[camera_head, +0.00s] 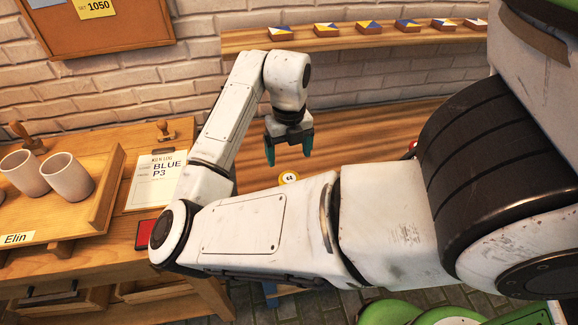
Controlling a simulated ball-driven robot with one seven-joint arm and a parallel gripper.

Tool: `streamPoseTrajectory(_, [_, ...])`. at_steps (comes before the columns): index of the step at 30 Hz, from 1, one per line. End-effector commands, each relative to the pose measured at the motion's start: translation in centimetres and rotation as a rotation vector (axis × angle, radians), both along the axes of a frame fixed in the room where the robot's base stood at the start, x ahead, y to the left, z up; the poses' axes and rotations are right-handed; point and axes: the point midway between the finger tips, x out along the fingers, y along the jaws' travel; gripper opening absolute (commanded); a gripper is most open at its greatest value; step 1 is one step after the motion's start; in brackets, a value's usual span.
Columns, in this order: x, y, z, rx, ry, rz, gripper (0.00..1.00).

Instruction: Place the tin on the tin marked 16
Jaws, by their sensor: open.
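My gripper (289,150) hangs with its teal fingers spread apart over the wooden bench. Nothing shows between the fingers. A small round tin (288,178) with a yellow rim and a pale, marked top sits on the bench just below and in front of the fingers. Its mark is too small to read surely, and my forearm may hide part of it. A small red thing (412,146) shows at the far right of the bench, mostly hidden by my arm; I cannot tell what it is. No tin clearly marked 16 can be made out.
A wall shelf (240,42) holds several patterned tiles (326,29). A kiln log sheet (155,182), a stamp (163,131) and a red pad (146,234) lie nearby. My arm hides much of the bench.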

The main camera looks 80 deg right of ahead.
Motion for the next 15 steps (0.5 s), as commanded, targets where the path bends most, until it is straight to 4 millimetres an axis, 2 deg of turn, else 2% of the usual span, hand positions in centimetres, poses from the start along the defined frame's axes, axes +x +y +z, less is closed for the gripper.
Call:
streamPoseTrajectory(4, [0.0, 0.0, 1.6, -0.001, -0.001, -0.001, 0.87])
streamPoseTrajectory(11, [-0.1, -0.2, 2.2, -0.010, 0.005, 0.019, 0.87])
streamPoseTrajectory(15, [-0.6, -1.5, 2.5, -0.098, 0.043, 0.199, 0.87])
